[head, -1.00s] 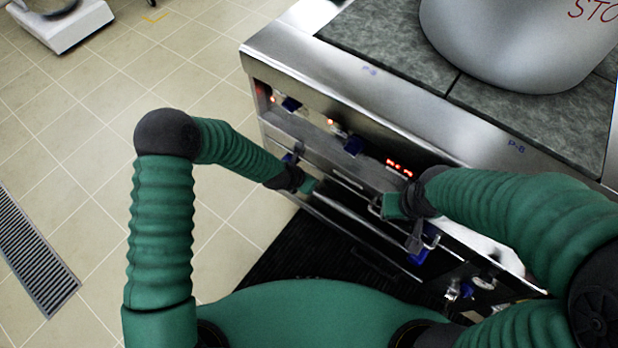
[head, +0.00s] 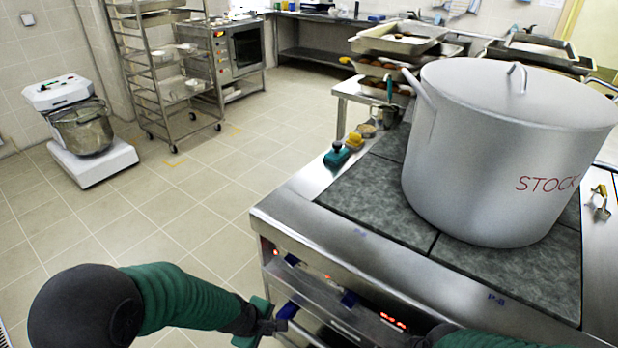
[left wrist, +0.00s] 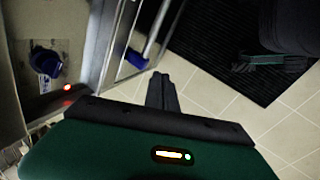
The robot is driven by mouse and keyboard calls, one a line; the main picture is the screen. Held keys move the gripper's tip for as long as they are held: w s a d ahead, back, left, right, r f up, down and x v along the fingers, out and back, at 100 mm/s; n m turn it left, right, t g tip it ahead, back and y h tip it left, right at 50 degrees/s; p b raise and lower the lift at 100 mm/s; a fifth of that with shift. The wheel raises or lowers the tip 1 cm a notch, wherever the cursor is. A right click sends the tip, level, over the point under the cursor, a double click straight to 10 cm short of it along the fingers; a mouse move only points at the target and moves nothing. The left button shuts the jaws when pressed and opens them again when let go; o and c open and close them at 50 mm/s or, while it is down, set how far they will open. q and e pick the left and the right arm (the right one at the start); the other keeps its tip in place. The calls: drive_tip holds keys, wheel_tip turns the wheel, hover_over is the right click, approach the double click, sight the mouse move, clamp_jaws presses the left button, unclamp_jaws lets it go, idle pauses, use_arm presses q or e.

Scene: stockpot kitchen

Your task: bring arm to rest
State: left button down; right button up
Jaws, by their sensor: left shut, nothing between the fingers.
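My left gripper (head: 268,325) is low in the head view, in front of the left end of the stove's front face. It also shows in the left wrist view (left wrist: 162,90), where its dark fingers are together with nothing between them. It hangs beside the stove front and over the tiled floor. Of my right arm (head: 490,339), only a green sleeve and dark wrist part show at the bottom edge of the head view. Its fingers are out of the picture.
The steel stove (head: 300,218) has knobs and red lights on its front. A large stockpot (head: 470,160) marked STOCK stands on its grey top. A teal-handled object (head: 337,155) lies at the far left corner. A mixer (head: 82,130) and rack (head: 165,75) stand across open floor.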

use_arm(q)
drive_tip(key=s+a+r+m+g+y, duration=0.1)
drive_tip(key=s+a+r+m, duration=0.3)
drive_tip(key=s+m, duration=0.2)
drive_tip(key=s+a+r+m+y, duration=0.1)
drive_tip(key=s+a+r+m, duration=0.25)
drive_tip(key=s+m, duration=0.25)
wheel_tip(320, 180, up, 15)
drive_tip(key=s+a+m+p, duration=0.1)
drive_tip(key=p, duration=1.4)
drive_tip(key=shift+s+a, duration=0.2)
drive_tip(key=shift+a, duration=0.1)
